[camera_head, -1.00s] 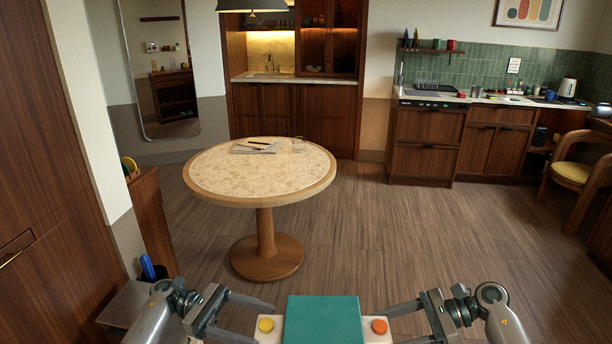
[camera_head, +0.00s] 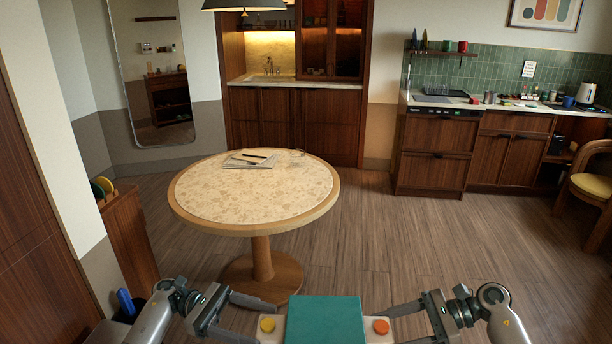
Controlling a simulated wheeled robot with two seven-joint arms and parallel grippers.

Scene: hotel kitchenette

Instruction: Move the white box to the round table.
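The white box (camera_head: 271,336) is at the bottom centre, partly cut off by the frame edge. A teal flat-topped block (camera_head: 325,319) covers its middle, and a yellow disc (camera_head: 268,325) and an orange disc (camera_head: 381,327) show at its ends. My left gripper (camera_head: 264,321) has its fingers spread around the box's left end. My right gripper (camera_head: 389,323) has its fingers around the right end. The lower fingertips are partly hidden. The round table (camera_head: 205,190) stands ahead and to the left, with a pale speckled top and a single pedestal.
Papers with a dark pen (camera_head: 248,161) and a clear glass (camera_head: 298,155) are at the table's far side; its near top is bare. A low wooden cabinet (camera_head: 131,235) stands left. Floor (camera_head: 420,240) is open on the right, before the kitchen counter (camera_head: 435,150).

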